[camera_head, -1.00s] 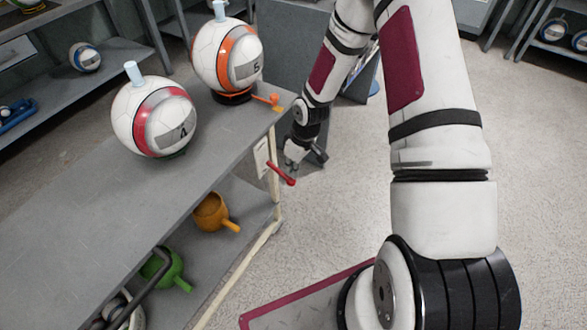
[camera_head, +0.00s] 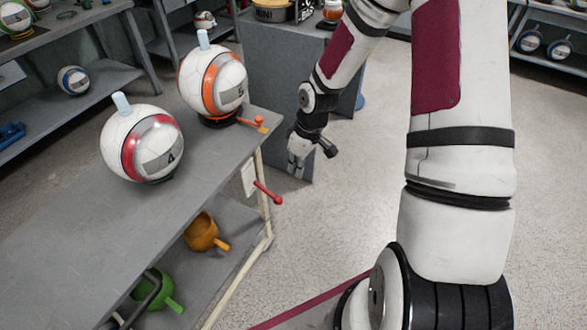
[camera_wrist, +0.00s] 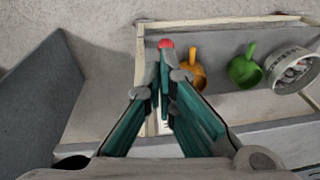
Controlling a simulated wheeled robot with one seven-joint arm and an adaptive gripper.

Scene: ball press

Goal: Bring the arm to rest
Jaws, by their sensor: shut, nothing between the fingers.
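My gripper (camera_head: 297,158) hangs at the end of my bent arm, in the air just beyond the right end of the grey workbench (camera_head: 70,235). Its fingers point down. In the wrist view my gripper (camera_wrist: 163,75) has its fingertips together with nothing between them. A red-handled lever (camera_head: 266,192) sticks out from the bench's end, below and left of my gripper in the head view. In the wrist view the red knob (camera_wrist: 166,43) shows just past the fingertips; I cannot tell the gap there, but the head view shows them apart.
Two striped balls stand on the bench, one red-banded (camera_head: 143,145) and one orange-banded (camera_head: 213,82). An orange cup (camera_head: 201,232) and a green cup (camera_head: 153,290) sit on the lower shelf. A grey cabinet (camera_head: 262,60) stands behind my gripper. Open floor lies to the right.

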